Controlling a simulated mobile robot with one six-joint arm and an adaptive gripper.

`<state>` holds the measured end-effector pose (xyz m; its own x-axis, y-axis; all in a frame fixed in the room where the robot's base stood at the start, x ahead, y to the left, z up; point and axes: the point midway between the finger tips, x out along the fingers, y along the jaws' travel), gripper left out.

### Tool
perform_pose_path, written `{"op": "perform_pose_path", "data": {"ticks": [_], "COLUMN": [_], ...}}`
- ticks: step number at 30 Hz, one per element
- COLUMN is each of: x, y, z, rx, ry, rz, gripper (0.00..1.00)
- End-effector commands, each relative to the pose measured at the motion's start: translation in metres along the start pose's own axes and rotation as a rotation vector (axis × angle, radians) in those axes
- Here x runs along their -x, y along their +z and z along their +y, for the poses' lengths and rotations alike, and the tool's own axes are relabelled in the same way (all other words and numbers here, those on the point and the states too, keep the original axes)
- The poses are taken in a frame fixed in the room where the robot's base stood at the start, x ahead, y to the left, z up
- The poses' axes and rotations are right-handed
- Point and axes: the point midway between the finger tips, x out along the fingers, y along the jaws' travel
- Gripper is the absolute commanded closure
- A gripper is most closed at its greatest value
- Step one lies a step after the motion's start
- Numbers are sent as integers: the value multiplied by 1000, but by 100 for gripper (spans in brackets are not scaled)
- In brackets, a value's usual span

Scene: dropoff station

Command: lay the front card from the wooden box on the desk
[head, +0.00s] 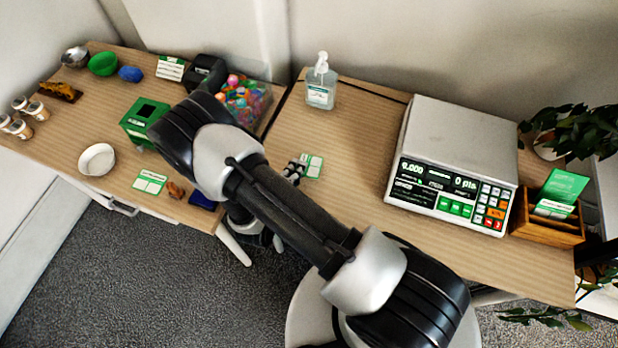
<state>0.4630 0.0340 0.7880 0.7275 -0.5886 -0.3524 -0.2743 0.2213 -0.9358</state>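The wooden box (532,230) stands at the right end of the desk (352,215), beside the scale. It holds several green and white cards (563,187), one sticking up high at the back. A green and white card (312,168) is at the middle of the desk, right beside the tip of my gripper (294,170). It looks flat on or very near the desktop; I cannot tell whether the gripper touches it. My arm hides most of the gripper, so its opening does not show.
A scale (462,133) fills the desk's right half. A sanitizer bottle (321,85) and a tub of colourful items (248,100) stand at the back. The left desk holds a green box (145,118), bowls and another card (149,182). The desk's front middle is clear.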

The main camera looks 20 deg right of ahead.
Motion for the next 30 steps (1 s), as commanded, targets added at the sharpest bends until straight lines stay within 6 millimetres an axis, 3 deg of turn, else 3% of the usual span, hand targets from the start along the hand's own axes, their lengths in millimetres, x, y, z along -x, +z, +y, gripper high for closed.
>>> {"op": "perform_pose_path", "data": {"ticks": [4,14,22,30], "x": [-6,-7,-7,-7], "y": [0,0,0,0], "z": [17,18,18,18], "rx": [0,0,-1,-1], "ry": [0,0,0,0], "rz": [0,0,0,0], "gripper": [100,100,82,82]}}
